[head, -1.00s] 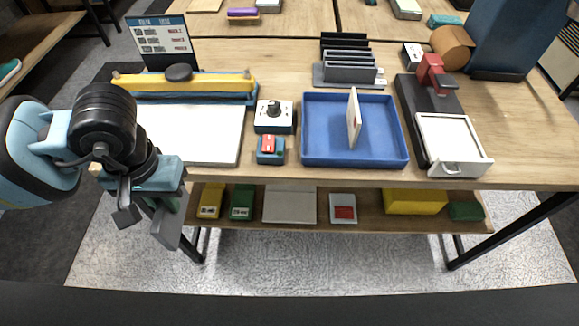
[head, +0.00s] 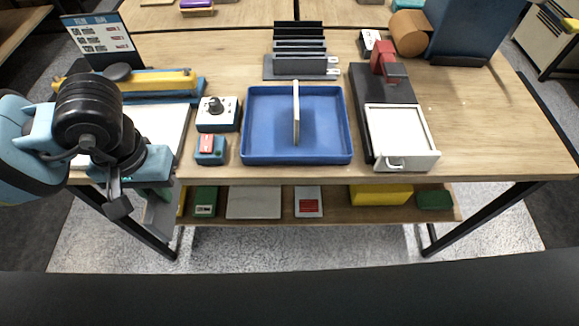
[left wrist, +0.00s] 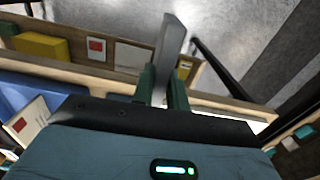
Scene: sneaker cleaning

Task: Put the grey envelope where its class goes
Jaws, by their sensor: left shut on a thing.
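My left gripper (head: 160,194) hangs in front of the bench's front edge, at the left of the head view. Its green fingers also show in the left wrist view (left wrist: 161,92). They are shut on a thin flat grey thing, which I take for the grey envelope (left wrist: 171,45). I see it nearly edge-on, its faces hidden; in the head view its grey end (head: 157,217) shows below the fingers. A dark sorter rack (head: 300,66) with several slots stands at the back of the bench. A sign board (head: 101,40) stands at the back left, its text too small to read.
A blue tray (head: 256,154) holds an upright cream card (head: 296,112). Left of it are a knob box (head: 218,125) and a red-topped box (head: 210,156). A black device with a white drawer (head: 402,132) is on the right. A lower shelf (head: 340,206) carries several flat items.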

